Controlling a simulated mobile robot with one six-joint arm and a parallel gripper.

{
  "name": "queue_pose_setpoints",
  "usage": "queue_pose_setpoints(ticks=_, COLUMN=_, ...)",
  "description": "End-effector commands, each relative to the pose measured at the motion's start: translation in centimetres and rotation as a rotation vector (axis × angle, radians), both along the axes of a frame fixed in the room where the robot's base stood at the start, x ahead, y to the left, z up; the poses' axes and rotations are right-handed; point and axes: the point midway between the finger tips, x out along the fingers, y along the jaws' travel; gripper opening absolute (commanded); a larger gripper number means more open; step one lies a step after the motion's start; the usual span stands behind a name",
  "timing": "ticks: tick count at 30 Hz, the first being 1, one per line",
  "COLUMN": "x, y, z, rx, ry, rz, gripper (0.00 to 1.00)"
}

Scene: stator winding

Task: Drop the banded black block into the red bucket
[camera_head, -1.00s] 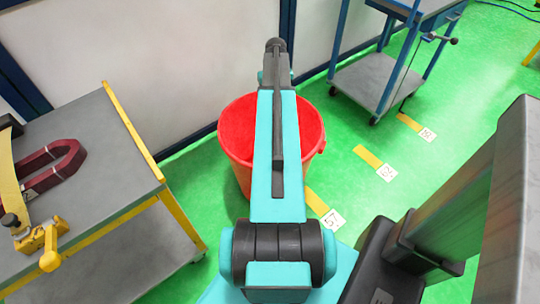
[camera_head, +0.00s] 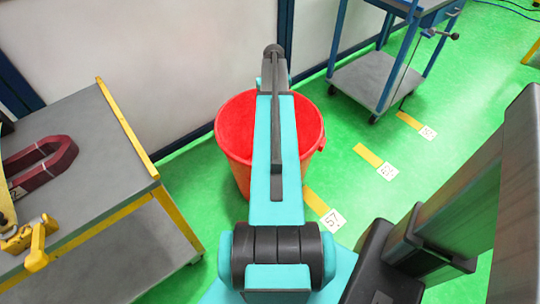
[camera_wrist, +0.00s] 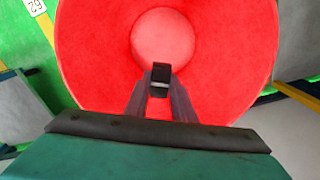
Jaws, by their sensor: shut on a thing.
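The red bucket (camera_head: 312,125) stands on the green floor in the head view, partly hidden behind my arm. In the wrist view the open red bucket (camera_wrist: 95,45) fills the middle, and I look down into it. My gripper (camera_wrist: 160,82) is shut on the banded black block (camera_wrist: 160,73), a small dark block with a pale band. The block shows against the inside of the bucket, near its round bottom. How high it is above the bottom I cannot tell. In the head view the arm hides the gripper's fingers and the block.
A grey table (camera_head: 100,190) with yellow edges stands at left, bearing a dark red horseshoe magnet (camera_head: 50,165) and a yellow clamp (camera_head: 35,245). A blue-framed trolley (camera_head: 365,80) stands at back right. A pale wall is behind the bucket.

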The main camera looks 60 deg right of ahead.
Motion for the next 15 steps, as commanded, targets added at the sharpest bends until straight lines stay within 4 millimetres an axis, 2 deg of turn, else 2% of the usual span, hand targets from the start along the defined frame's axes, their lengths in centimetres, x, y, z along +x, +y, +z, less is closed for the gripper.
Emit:
queue_pose_setpoints(ticks=4, x=0.03, y=0.02, z=-0.87, rx=0.0, ry=0.0, rz=0.0, gripper=0.01)
queue_pose_setpoints(ticks=15, x=0.07, y=0.07, z=-0.97, rx=-0.001, ry=-0.001, rz=0.001, gripper=0.01)
